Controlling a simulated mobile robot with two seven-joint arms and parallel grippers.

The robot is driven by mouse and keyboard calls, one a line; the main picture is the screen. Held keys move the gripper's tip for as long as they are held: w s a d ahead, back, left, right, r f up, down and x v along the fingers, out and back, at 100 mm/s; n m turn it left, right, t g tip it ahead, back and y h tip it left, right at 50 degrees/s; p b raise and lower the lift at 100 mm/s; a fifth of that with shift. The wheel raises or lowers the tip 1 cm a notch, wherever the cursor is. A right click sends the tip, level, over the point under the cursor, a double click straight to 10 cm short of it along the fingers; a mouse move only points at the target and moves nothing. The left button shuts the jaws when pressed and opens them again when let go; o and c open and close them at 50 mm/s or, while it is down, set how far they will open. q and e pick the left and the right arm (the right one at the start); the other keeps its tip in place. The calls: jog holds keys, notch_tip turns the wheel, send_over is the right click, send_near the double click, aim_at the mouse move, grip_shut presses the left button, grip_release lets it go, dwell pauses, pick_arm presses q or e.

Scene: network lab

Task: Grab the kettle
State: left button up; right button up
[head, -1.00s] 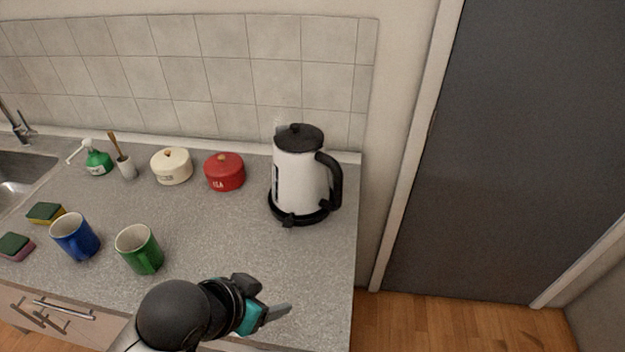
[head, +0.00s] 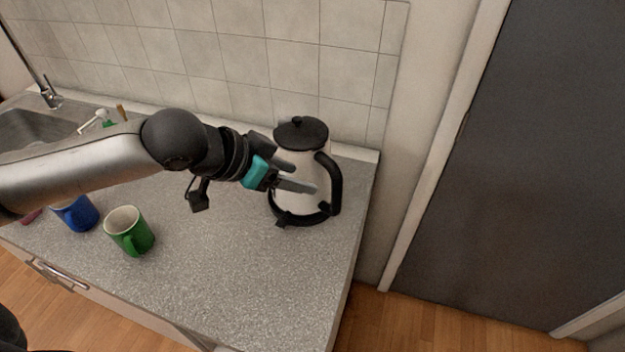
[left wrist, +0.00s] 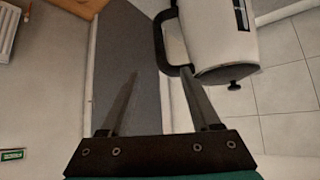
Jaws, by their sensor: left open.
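The white kettle (head: 313,196) with black lid, handle and base stands upright on the grey counter near its right end. Its black handle (head: 330,180) is on the right side. My left gripper (head: 302,178) is open in front of the kettle body in the head view, covering part of it. In the left wrist view the kettle (left wrist: 218,38) is at the upper right with its handle (left wrist: 162,42) on its left. The right fingertip overlaps the lower end of the handle there; I cannot tell whether they touch. The other finger is clear of the kettle. My right gripper is not in view.
A green mug (head: 130,232) and a blue mug (head: 76,214) stand on the counter (head: 230,265) at the left. The sink (head: 35,135) is at the far left. My arm hides the pots. A tiled wall (head: 235,60) stands behind; the front counter is clear.

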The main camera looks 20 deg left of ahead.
aim_at(332, 182)
pick_arm(q)
jog(key=x, duration=0.8)
jog(key=shift+w+d+f, duration=0.15)
jog(key=shift+w+f, duration=0.05)
jog(key=shift+f, duration=0.1)
jog(key=shift+b+x, duration=0.35)
jog(key=shift+x, duration=2.2)
jog(key=shift+w+r, duration=0.1)
jog(key=shift+w, duration=0.05)
grip_shut()
jog(key=shift+w+r, duration=0.2)
jog(key=shift+r, duration=0.1)
